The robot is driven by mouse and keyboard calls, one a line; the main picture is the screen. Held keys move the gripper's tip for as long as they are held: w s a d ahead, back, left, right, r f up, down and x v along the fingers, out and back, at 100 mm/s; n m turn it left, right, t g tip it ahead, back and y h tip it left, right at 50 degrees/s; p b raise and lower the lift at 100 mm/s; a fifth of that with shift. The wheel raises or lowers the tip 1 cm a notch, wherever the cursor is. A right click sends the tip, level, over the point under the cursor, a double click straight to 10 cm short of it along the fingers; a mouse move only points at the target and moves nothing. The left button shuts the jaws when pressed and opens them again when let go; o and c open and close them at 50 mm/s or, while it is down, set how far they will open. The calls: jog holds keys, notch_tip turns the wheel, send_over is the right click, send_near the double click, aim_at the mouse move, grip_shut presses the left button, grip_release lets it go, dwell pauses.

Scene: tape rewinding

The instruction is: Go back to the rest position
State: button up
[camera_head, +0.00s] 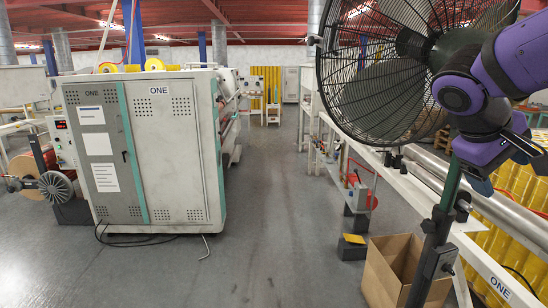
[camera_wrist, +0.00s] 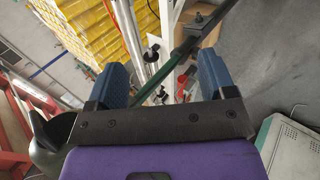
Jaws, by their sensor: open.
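My gripper (camera_head: 508,172) is at the right edge in the head view, at the end of my raised purple arm, its fingers pointing down. In the wrist view my gripper (camera_wrist: 161,75) shows two blue fingers spread apart. I see nothing clasped between them. A dark green pole (camera_wrist: 185,50) shows beyond the fingertips there; its distance is hard to judge. In the head view a large black fan (camera_head: 372,80) stands close beside my arm, partly hidden by it. Its stand (camera_head: 437,225) is left of the gripper; I cannot tell whether they touch.
A cardboard box (camera_head: 385,275) sits at the fan stand's foot. A white rail (camera_head: 410,180) runs along the right, with yellow rolls (camera_head: 520,190) beyond. A grey machine cabinet (camera_head: 145,150) stands left. The aisle floor (camera_head: 270,230) between is clear.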

jog(key=s+a+f+m+t+y, duration=0.1)
jog(key=s+a+f+t+y, duration=0.1)
jog(key=s+a+t+y, duration=0.2)
jog(key=s+a+y, duration=0.3)
jog(key=s, duration=0.3)
jog(key=shift+s+f+m+y, duration=0.2)
jog(key=shift+s+m+y, duration=0.2)
dwell(1.0)
